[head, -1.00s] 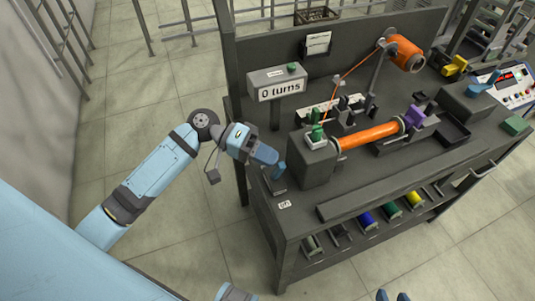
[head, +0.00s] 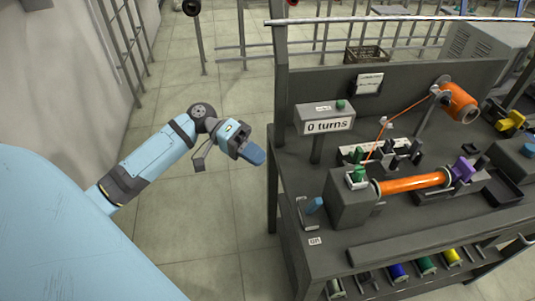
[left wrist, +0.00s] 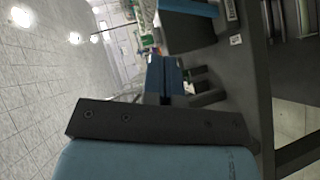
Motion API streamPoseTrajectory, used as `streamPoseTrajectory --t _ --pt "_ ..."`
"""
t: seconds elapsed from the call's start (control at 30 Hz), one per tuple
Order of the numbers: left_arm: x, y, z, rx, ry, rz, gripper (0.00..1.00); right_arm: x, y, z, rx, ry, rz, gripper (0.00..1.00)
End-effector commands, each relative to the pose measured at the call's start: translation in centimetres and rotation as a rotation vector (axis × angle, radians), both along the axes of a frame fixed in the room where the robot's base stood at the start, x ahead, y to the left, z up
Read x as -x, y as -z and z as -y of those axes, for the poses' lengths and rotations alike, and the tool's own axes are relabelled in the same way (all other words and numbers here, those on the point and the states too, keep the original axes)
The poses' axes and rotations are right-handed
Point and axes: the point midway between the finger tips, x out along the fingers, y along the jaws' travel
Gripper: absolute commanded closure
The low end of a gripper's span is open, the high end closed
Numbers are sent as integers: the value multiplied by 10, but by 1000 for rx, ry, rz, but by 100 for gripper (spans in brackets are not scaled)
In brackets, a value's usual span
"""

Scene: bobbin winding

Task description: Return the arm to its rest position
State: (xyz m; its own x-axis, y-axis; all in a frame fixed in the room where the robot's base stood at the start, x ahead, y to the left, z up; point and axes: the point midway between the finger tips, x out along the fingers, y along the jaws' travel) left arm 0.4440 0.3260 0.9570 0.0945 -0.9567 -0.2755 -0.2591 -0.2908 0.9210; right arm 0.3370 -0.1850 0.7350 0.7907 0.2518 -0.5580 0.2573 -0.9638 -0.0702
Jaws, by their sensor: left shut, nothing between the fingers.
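My left gripper (head: 256,154) is shut and empty in the head view. It hangs over the floor to the left of the workbench, apart from the bench's left edge. Its closed blue fingers also show in the left wrist view (left wrist: 163,75). The workbench (head: 400,250) carries the winding machine, with an orange-wound bobbin (head: 412,184) lying across it. A counter sign (head: 327,126) reads "0 turns". A small blue lever (head: 315,205) stands at the bench's near left corner. My right gripper is not in view.
An orange thread spool (head: 458,102) sits on a stand at the back of the bench, its thread running down to the guide. Several coloured spools (head: 398,271) lie on the shelf below. A crate (head: 366,54) stands behind. The floor (head: 220,215) left of the bench is clear.

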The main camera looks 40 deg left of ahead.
Motion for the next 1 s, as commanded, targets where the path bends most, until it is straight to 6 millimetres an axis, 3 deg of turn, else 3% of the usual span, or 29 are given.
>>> streamPoseTrajectory --t 0.57,0.67,0.77,1.0 --pt "0 0 -1 0 0 0 100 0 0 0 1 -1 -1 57" --pt "1 9 3 -15 -17 -2 100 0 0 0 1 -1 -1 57" --pt "2 39 15 -70 -76 -1 100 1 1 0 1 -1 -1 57" --pt "22 150 56 -343 -305 84 100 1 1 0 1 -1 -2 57"
